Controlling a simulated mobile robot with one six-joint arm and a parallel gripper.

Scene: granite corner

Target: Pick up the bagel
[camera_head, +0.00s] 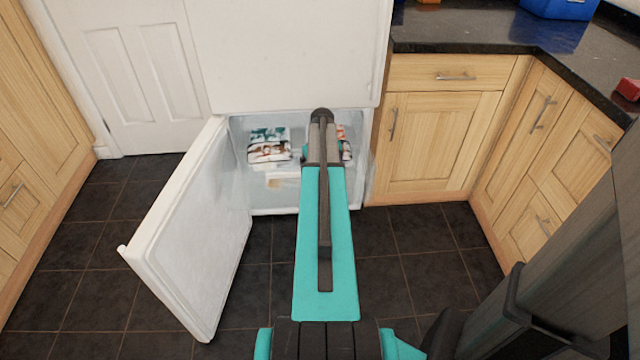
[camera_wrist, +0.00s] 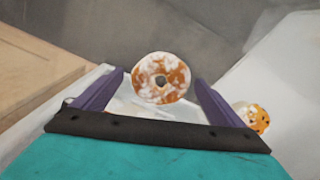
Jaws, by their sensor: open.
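A round bagel (camera_wrist: 161,78) with a hole, mottled orange-brown and white, shows in the middle of the wrist view. My gripper (camera_wrist: 159,80) is open, with one purple finger on each side of the bagel in the picture. A gap shows between the bagel and each finger. I cannot tell how far beyond the fingertips it lies. A second similar round piece (camera_wrist: 253,117) lies to the right, outside the right finger and partly hidden. In the head view my arm reaches into the open lower fridge compartment, and my gripper is largely hidden there by the arm.
The fridge door (camera_head: 190,235) stands open to the left. Patterned packages (camera_head: 268,150) lie inside the compartment, left of my arm. Wooden cabinets (camera_head: 440,135) and a dark counter (camera_head: 470,28) stand on the right. Dark floor tiles (camera_head: 390,265) are clear before the fridge.

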